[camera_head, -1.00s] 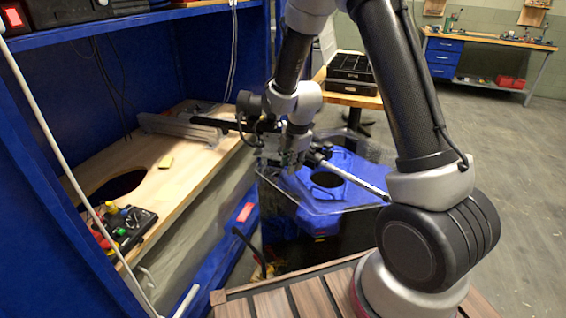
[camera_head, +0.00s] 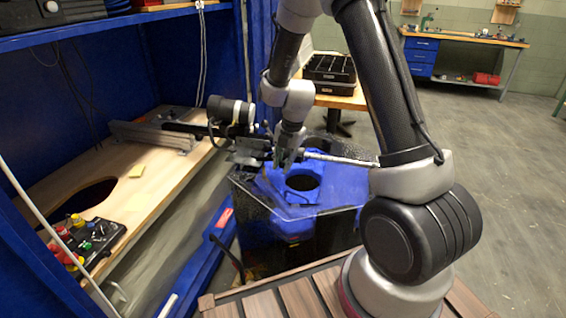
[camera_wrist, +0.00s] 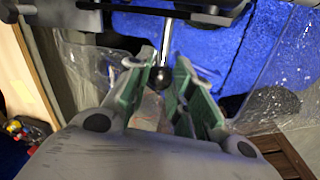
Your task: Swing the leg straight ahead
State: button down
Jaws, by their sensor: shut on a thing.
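The leg shows as a long thin metal rod (camera_head: 342,158) in the head view. It runs nearly level to the right above the blue-lined tank (camera_head: 265,185), and its right end is hidden behind my arm. In the wrist view, a metal rod (camera_wrist: 168,42) comes down from the top and ends in a round ball between the green finger pads. My gripper (camera_wrist: 162,88) is shut on it near the ball. In the head view, my gripper (camera_head: 287,160) is at the rod's left part, over the tank, and its fingers are too small to tell apart.
A wooden bench (camera_head: 120,185) in a blue frame stands at left, with a metal rail (camera_head: 150,135) and a box of coloured knobs (camera_head: 88,240) on it. A table with a black tray (camera_head: 330,72) stands behind the tank. Open floor lies at right.

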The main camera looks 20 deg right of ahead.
jog(key=shift+d, duration=0.15)
jog(key=c, duration=1.2)
grip_release()
jog(key=shift+d, duration=0.1)
jog(key=shift+c, duration=0.2)
notch_tip(320, 180, up, 12)
jog(key=s+d, duration=0.1)
jog(key=shift+s+d, duration=0.25)
jog(key=shift+s, duration=0.05)
jog(key=shift+f, duration=0.1)
